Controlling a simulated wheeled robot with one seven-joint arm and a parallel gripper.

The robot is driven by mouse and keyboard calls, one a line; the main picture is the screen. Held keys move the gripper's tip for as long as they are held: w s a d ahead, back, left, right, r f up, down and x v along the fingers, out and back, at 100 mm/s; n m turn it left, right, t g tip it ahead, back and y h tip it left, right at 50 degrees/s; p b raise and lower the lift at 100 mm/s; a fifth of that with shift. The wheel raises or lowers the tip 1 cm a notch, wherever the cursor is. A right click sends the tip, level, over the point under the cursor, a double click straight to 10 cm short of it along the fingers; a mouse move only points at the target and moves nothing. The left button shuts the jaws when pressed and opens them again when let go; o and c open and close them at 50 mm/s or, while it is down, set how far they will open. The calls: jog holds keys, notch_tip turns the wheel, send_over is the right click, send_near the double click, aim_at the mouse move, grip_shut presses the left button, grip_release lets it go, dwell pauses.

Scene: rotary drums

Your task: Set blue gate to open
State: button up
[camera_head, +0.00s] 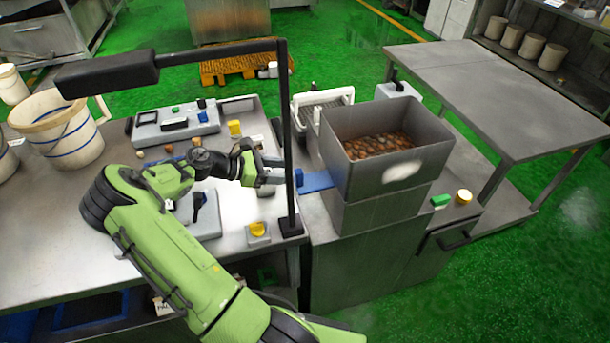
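The blue gate (318,182) is a flat blue plate sticking out from the left side of the grey metal bin (365,178). A small darker blue block stands at its left end. My gripper (284,172) points right, with its fingertips close to this block. The black post partly covers the fingertips, so I cannot tell whether they touch the block or are open or shut. The bin holds many brown pieces in its upper part. How far the plate reaches into the bin is hidden.
A black post (289,130) with a lamp-like bar (107,74) stands on the table's right edge, close to my gripper.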

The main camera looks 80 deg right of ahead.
aim_at(305, 183)
jog(key=b+x, duration=0.1)
jog(key=x, duration=0.6)
jog(key=shift+s+f, duration=0.1)
jog(key=shift+s, duration=0.15)
grip_shut()
